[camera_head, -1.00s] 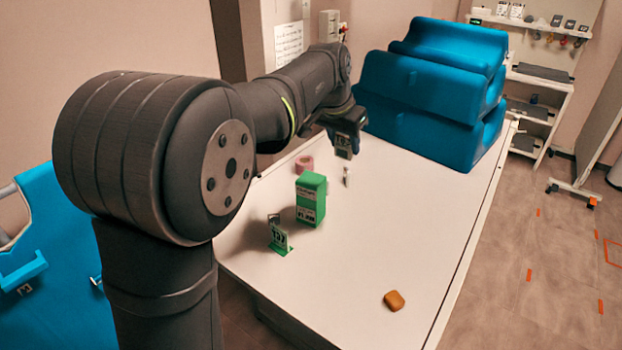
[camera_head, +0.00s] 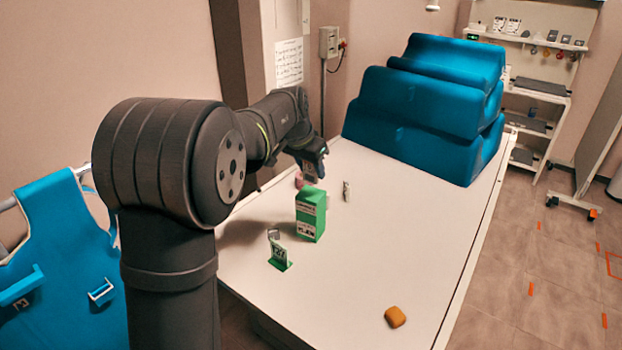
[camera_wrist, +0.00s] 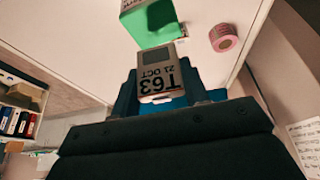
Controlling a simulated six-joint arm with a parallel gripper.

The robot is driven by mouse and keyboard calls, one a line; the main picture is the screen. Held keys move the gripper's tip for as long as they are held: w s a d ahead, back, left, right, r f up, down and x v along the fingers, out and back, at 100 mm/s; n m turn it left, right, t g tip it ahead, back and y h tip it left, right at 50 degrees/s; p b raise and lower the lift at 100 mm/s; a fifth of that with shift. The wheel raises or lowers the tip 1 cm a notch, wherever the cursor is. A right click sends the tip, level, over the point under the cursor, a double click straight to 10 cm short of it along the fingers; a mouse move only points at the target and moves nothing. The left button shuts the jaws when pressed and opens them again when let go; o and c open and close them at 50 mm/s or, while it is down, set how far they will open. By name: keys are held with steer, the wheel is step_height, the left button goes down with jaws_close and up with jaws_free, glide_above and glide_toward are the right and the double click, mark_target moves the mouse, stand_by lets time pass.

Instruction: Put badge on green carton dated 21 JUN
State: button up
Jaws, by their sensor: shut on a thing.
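My gripper (camera_head: 309,160) is shut on a grey badge (camera_wrist: 165,78), held between the two fingers in the wrist view. The badge face reads "T63" and "21 OCT", upside down in that view. In the head view the badge (camera_head: 309,174) shows small, just behind and above the green carton (camera_head: 308,216). The carton stands upright on the white table, with white labels on its side; their date is too small to read. In the wrist view the carton (camera_wrist: 148,24) is cut by the top edge, beyond the badge. I cannot tell whether they touch.
A green stand with a "127"-like card (camera_head: 279,253) is in front of the carton. A pink tape roll (camera_wrist: 223,38) lies beside the carton. A small pale bottle (camera_head: 346,191) and an orange block (camera_head: 395,316) are on the white table (camera_head: 370,250). Blue cushions (camera_head: 425,120) fill its far end.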

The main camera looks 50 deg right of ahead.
mark_target(309, 175)
steer(key=shift+f, duration=1.75)
steer(key=shift+f, duration=0.15)
steer(key=o, duration=1)
steer(key=shift+c, duration=0.2)
steer(key=v, duration=1.2)
steer(key=shift+r, duration=0.25)
